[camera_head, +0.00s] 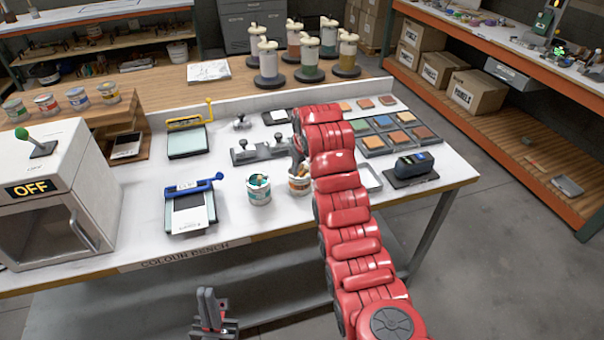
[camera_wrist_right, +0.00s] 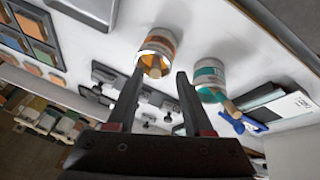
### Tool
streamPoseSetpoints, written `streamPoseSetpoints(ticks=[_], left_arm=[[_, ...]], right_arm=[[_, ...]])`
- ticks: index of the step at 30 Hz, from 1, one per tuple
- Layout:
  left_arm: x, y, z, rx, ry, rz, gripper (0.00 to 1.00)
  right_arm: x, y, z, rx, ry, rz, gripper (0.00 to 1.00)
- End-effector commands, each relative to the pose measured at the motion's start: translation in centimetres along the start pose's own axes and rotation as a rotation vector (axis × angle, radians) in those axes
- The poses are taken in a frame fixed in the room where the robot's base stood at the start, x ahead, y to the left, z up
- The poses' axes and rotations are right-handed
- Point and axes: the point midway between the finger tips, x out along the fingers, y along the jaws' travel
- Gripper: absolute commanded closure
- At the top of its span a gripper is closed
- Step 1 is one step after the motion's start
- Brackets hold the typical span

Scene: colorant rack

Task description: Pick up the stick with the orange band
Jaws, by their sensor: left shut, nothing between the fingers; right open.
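A can with an orange label (camera_head: 299,186) stands on the white bench, partly hidden by my right arm. In the right wrist view this can (camera_wrist_right: 160,42) has an orange inside, with a pale stick end (camera_wrist_right: 155,72) at its mouth; I cannot make out a band on it. A teal-labelled can (camera_head: 260,195) stands to its left with a wooden stick (camera_wrist_right: 233,109) poking out. My right gripper (camera_wrist_right: 160,74) is open and points at the orange can, with the stick end showing between its fingertips. My left gripper (camera_head: 210,298) is shut and empty, below the bench's front edge.
A white oven (camera_head: 55,175) marked OFF stands at the left. A blue-clamped pad (camera_head: 193,208) lies left of the cans, a grey metal fixture (camera_head: 262,152) behind them. Colour tiles (camera_head: 395,128) and a dark device (camera_head: 412,165) are to the right.

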Motion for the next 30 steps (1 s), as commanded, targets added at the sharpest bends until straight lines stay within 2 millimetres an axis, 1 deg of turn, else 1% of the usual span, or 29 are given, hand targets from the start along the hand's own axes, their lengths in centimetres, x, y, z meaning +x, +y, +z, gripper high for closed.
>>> streamPoseSetpoints(ticks=[2,8,12,18,24,26,30], left_arm=[[0.7,0.0,-0.1,0.000,0.000,0.000,1.00],[2.5,-0.1,-0.4,0.000,0.000,0.000,1.00],[2.8,-0.1,-0.5,0.000,0.000,0.000,1.00],[2.9,-0.1,-0.5,0.000,0.000,0.000,1.00],[2.9,-0.1,-0.5,0.000,0.000,0.000,1.00],[2.9,-0.1,-0.5,0.000,0.000,0.000,1.00],[2.9,-0.1,-0.5,0.000,0.000,0.000,1.00]], right_arm=[[0.4,0.1,0.0,0.000,-0.004,-0.002,0.49],[2.7,0.7,0.1,0.001,-0.007,-0.002,0.49],[4.1,0.6,0.1,0.001,-0.003,-0.002,0.49],[5.1,0.5,0.1,0.001,-0.001,-0.002,0.49],[5.1,0.6,0.1,0.001,0.000,-0.001,0.49],[5.1,0.6,0.1,0.001,0.000,-0.001,0.58],[5.1,0.6,0.1,0.001,0.001,-0.001,0.83]])
